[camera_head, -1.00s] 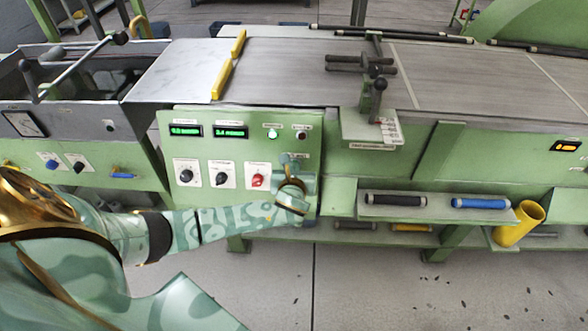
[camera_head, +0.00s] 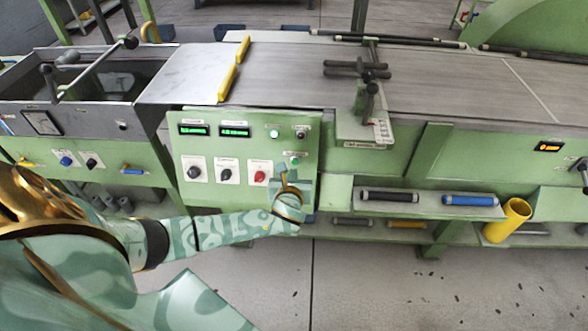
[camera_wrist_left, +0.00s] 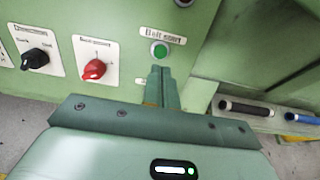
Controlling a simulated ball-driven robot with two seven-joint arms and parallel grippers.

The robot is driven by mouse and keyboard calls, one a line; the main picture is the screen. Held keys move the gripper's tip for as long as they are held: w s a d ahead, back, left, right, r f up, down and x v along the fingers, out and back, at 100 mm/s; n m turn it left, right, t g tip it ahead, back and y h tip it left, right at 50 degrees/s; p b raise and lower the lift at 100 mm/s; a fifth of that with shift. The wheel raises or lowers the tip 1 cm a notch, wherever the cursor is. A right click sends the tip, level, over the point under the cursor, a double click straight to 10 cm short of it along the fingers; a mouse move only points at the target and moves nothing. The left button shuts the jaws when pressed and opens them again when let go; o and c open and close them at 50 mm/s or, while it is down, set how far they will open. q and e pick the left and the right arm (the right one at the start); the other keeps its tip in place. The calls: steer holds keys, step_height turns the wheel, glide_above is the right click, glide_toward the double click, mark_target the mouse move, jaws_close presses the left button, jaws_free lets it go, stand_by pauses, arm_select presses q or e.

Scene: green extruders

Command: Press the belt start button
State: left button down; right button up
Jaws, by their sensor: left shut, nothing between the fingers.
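The belt start button (camera_wrist_left: 160,50) is a round green button under a label reading "Belt start" in the left wrist view. It also shows in the head view as a small green button (camera_head: 294,161) on the right part of the green control panel (camera_head: 240,195). My left gripper (camera_head: 284,176) is shut and empty, just below the button. In the left wrist view its closed fingertips (camera_wrist_left: 160,70) point at the panel under the button, and the button's face is uncovered. The gap in depth is hard to judge. My right gripper is not in view.
A red knob (camera_wrist_left: 93,69) and a black knob (camera_wrist_left: 36,58) sit left of the button. A lit green lamp (camera_head: 273,134) and two displays are above. Right of the panel, a shelf (camera_head: 430,211) holds black and blue rollers, with a yellow tube (camera_head: 507,220) beside it.

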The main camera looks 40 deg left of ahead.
arm_select(q)
steer(key=p+v, duration=0.2)
steer(key=v, duration=0.5)
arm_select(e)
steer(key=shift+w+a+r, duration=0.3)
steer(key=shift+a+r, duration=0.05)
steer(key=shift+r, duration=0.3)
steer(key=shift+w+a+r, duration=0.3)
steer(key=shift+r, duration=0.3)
arm_select(q)
steer(key=shift+d, duration=0.1)
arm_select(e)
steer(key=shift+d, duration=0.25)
